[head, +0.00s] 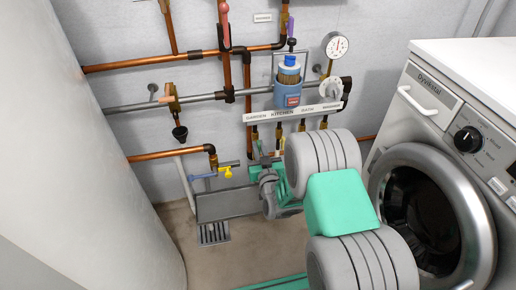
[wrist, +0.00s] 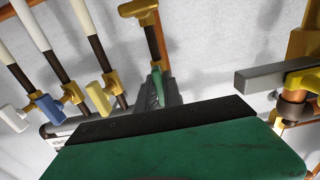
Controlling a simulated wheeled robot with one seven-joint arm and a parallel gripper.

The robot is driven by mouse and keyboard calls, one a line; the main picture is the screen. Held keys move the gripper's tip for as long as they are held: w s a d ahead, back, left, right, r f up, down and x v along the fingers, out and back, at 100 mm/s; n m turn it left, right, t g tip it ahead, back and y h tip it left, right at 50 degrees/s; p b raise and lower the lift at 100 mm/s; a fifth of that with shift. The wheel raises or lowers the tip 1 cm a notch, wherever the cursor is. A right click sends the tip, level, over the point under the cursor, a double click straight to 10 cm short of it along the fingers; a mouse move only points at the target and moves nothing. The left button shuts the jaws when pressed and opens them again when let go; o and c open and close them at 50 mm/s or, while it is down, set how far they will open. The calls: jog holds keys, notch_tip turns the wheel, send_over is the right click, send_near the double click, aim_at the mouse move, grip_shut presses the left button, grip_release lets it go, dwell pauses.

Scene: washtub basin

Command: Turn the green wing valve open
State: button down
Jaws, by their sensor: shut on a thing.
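The green wing valve (wrist: 157,88) shows in the wrist view, on the end pipe of a row of vertical pipes with brass fittings. My gripper (wrist: 160,84) is shut on its green wing, with the grey fingers around it. In the head view, my gripper (head: 262,152) reaches up below the labelled strip, at the left end of the row. My arm and gripper hide the green wing there, so its exact angle is hard to tell.
White (wrist: 13,117), blue (wrist: 46,108) and yellow (wrist: 98,98) wing handles sit beside the green one. A brass tap with a grey bar (wrist: 268,77) is close on the right. The washing machine (head: 440,150) stands right of my arm; a floor drain (head: 213,233) lies below.

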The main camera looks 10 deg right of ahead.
dwell(0.5)
jog(key=c, duration=1.5)
grip_release()
jog(key=shift+s+b, duration=1.25)
jog(key=shift+s, duration=2.65)
